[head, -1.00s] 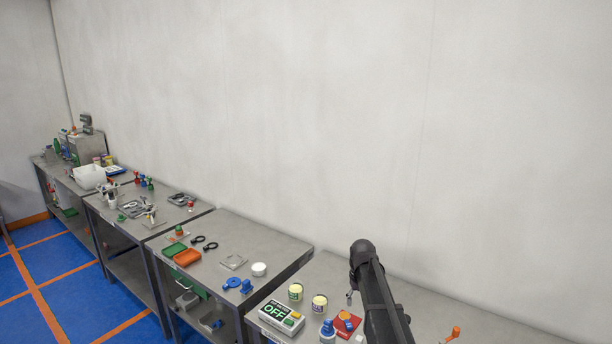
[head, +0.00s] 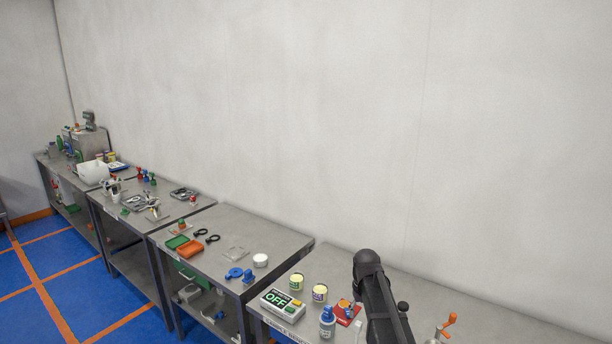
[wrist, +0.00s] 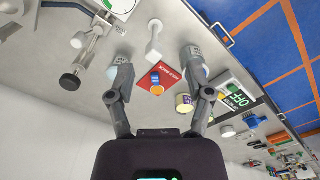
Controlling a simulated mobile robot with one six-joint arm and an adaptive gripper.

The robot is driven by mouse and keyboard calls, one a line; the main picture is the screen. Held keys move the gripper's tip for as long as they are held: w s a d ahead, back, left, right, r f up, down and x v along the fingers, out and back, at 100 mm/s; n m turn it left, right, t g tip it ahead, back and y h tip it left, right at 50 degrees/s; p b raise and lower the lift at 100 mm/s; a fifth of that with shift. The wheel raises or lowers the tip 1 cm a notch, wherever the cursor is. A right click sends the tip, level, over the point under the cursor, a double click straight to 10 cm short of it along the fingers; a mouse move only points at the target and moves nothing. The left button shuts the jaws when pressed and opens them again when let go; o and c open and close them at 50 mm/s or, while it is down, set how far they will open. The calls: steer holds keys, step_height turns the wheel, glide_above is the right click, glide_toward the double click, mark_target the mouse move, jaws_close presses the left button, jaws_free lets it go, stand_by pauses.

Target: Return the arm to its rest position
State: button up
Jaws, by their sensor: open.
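My arm (head: 377,300) rises at the lower right of the head view, in front of the nearest bench. My gripper (wrist: 158,72) shows in the wrist view with its two dark fingers spread apart and nothing between them. Beyond the fingers lie a red card (wrist: 160,76) with a blue and orange item on it and a white piece (wrist: 154,40), all on the bench top. The fingertips are not visible in the head view.
The nearest bench (head: 430,290) carries an OFF box (head: 283,304), two yellow-topped jars (head: 320,292), a blue-capped bottle (head: 327,321) and an orange-handled device (head: 446,325). More cluttered benches run left along the wall. Blue floor (head: 85,285) lies open at lower left.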

steer(key=s+f+b, duration=0.3)
steer(key=s+f, duration=0.1)
steer(key=s, duration=0.6)
steer(key=s+f+m+b, duration=0.1)
steer(key=s+f+b, duration=0.3)
steer(key=s, duration=0.6)
steer(key=shift+s, duration=0.2)
